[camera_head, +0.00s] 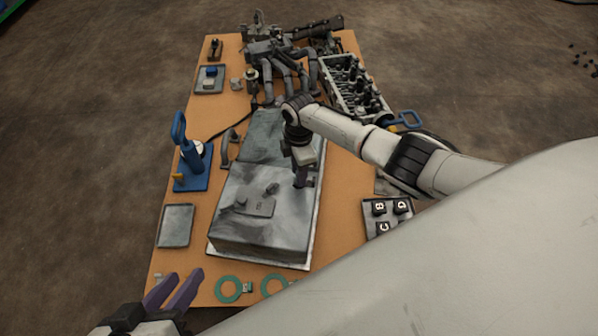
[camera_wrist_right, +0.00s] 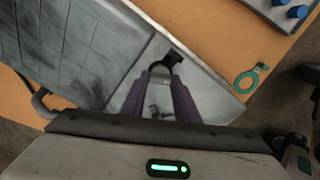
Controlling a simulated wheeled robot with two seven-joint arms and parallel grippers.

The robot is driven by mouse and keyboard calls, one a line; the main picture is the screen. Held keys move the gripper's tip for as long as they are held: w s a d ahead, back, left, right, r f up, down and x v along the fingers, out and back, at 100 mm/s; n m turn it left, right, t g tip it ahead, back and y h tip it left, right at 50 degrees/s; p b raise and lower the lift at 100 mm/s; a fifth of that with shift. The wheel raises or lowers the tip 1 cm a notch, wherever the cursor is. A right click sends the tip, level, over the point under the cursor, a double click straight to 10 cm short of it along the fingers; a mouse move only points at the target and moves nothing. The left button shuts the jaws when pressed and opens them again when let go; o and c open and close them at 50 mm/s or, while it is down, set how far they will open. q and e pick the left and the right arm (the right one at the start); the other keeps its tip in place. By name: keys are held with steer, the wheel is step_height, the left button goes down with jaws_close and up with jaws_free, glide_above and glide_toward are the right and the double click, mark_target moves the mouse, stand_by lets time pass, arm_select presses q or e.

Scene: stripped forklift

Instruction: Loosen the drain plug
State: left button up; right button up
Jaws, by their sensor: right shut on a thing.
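The large grey metal pan (camera_head: 262,215) lies on the board, its broad face up. My right gripper (camera_head: 302,182) reaches down to the right edge of this pan. In the right wrist view its two purple fingers (camera_wrist_right: 160,82) are shut on a small grey rounded part, apparently the drain plug (camera_wrist_right: 161,70), beside a dark block (camera_wrist_right: 175,57). The fingers hide much of this part. A raised plate (camera_head: 256,206) with a small knob sits on the pan's face. My left gripper (camera_head: 174,291) is open and empty, near the front left corner of the board.
Left of the pan stand a blue pump-like tool (camera_head: 192,163) and a grey tray (camera_head: 176,226). Green rings (camera_head: 228,289) lie in front. A tray with lettered black blocks (camera_head: 387,215) is at right. An engine block (camera_head: 352,88) and pipes (camera_head: 285,60) fill the back.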

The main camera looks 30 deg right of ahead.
steer(key=shift+n, duration=0.3)
arm_select(q)
steer(key=shift+f, duration=0.1)
